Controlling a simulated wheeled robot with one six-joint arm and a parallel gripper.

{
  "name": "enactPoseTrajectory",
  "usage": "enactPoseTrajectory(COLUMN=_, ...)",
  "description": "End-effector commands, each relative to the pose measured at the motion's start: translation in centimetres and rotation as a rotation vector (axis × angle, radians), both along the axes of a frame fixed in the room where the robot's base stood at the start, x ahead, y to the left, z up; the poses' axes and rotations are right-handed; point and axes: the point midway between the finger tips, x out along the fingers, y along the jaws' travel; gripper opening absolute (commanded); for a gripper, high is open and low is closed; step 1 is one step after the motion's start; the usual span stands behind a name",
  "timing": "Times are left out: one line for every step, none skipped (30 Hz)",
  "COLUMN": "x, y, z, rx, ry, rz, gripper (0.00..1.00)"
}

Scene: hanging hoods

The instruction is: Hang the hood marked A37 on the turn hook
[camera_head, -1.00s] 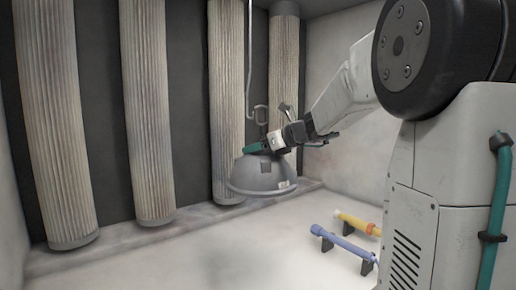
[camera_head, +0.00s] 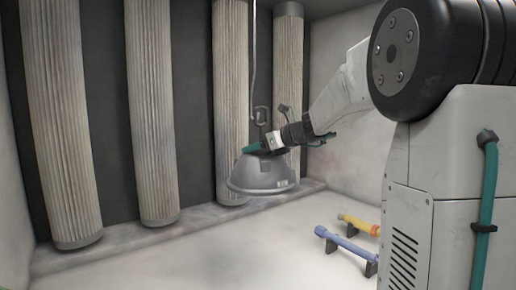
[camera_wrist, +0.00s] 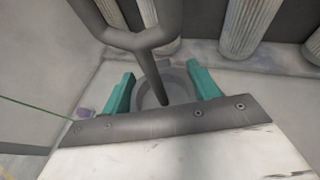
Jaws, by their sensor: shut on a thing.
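The grey dome-shaped hood (camera_head: 264,174) hangs rim down from my gripper, slightly tilted, clear of the floor. A small pale label shows near its rim; its marking is too small to read. My gripper (camera_head: 262,148) has teal fingers shut at the hood's top. In the wrist view the fingers (camera_wrist: 160,90) stand on both sides of the hood's round grey top (camera_wrist: 150,92). A dark forked stem (camera_wrist: 152,38) rises between them. The hanging rod of the hook (camera_head: 254,60) comes down beside a small loop (camera_head: 261,114) above the hood. I cannot tell whether they touch.
Tall pleated filter columns (camera_head: 155,110) stand along the dark back wall. A blue bar (camera_head: 345,243) on dark supports and a yellow bar (camera_head: 358,224) lie on the floor at the lower right. The pale floor left of them is clear.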

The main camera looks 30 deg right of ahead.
Motion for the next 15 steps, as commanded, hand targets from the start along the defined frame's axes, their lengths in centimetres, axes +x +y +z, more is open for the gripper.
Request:
enactPoseTrajectory(x=0.0, y=0.0, z=0.1, rx=-0.001, ry=-0.001, rz=-0.001, gripper=0.06)
enactPoseTrajectory(x=0.0, y=0.0, z=0.1, rx=-0.001, ry=-0.001, rz=-0.001, gripper=0.06)
enactPoseTrajectory(x=0.1, y=0.0, z=0.1, rx=-0.001, ry=-0.001, rz=-0.001, gripper=0.06)
enactPoseTrajectory(x=0.1, y=0.0, z=0.1, rx=0.0, ry=-0.001, rz=0.0, gripper=0.06)
enactPoseTrajectory(x=0.2, y=0.0, z=0.1, rx=0.0, ry=-0.001, rz=0.0, gripper=0.06)
enactPoseTrajectory(x=0.3, y=0.0, z=0.1, rx=0.0, ry=-0.001, rz=0.0, gripper=0.06)
enactPoseTrajectory(x=0.4, y=0.0, z=0.1, rx=0.0, ry=-0.001, rz=0.0, gripper=0.06)
enactPoseTrajectory(x=0.5, y=0.0, z=0.1, rx=0.0, ry=-0.001, rz=0.0, gripper=0.06)
enactPoseTrajectory(x=0.7, y=0.0, z=0.1, rx=-0.001, ry=-0.001, rz=-0.001, gripper=0.06)
enactPoseTrajectory(x=0.8, y=0.0, z=0.1, rx=-0.001, ry=-0.001, rz=-0.001, gripper=0.06)
enactPoseTrajectory(x=0.9, y=0.0, z=0.1, rx=-0.001, ry=-0.001, rz=-0.001, gripper=0.06)
enactPoseTrajectory(x=1.1, y=0.0, z=0.1, rx=-0.001, ry=-0.001, rz=-0.001, gripper=0.06)
enactPoseTrajectory(x=1.2, y=0.0, z=0.1, rx=-0.001, ry=-0.001, rz=-0.001, gripper=0.06)
enactPoseTrajectory(x=1.3, y=0.0, z=0.1, rx=-0.001, ry=-0.001, rz=-0.001, gripper=0.06)
enactPoseTrajectory(x=1.5, y=0.0, z=0.1, rx=-0.001, ry=-0.001, rz=-0.001, gripper=0.06)
